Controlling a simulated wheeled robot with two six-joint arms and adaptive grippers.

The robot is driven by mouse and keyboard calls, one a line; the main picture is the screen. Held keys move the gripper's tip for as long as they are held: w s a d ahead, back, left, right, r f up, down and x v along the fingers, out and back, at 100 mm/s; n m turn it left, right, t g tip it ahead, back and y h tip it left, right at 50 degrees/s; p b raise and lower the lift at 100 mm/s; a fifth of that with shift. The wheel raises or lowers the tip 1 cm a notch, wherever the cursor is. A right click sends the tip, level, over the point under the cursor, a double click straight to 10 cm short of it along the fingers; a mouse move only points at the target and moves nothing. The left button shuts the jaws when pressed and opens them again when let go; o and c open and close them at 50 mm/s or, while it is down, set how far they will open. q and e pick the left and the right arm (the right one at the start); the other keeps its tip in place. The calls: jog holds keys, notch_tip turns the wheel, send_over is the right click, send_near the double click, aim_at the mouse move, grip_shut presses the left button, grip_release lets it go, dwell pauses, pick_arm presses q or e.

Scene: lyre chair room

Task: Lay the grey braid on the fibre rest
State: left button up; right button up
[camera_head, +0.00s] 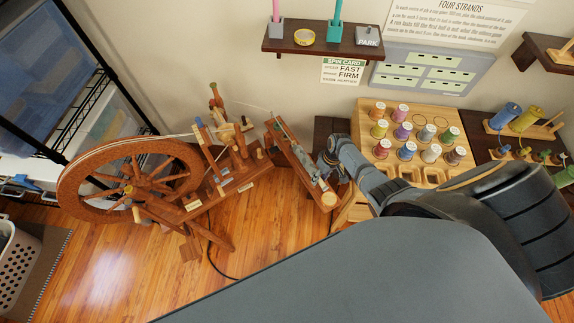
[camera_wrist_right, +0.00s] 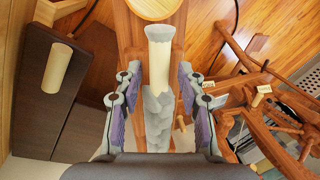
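The grey braid (camera_wrist_right: 158,112) has a pale cream band near its far end. In the right wrist view it runs lengthwise between the fingers of my right gripper (camera_wrist_right: 158,100). The purple-padded fingers are apart, with gaps on both sides of the braid. The brown wooden fibre rest (camera_wrist_right: 130,30) shows beneath and beyond the braid; whether they touch is unclear. In the head view the fibre rest (camera_head: 290,150) is a long slanted piece right of the spinning wheel, with a greyish length along it. My right gripper (camera_head: 332,162) is at its right side. My left gripper is not in view.
The spinning wheel (camera_head: 130,180) stands left of the rest. A rack of coloured spools (camera_head: 371,142) is to the right, behind my right arm. A dark board with a cream peg (camera_wrist_right: 57,68) is left in the wrist view. A wall shelf (camera_head: 345,46) hangs above.

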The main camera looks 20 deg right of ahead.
dwell(0.3)
notch_tip(320, 180, up, 12)
jog(key=d, duration=0.2)
jog(key=shift+d, duration=0.15)
jog(key=shift+f, duration=0.15)
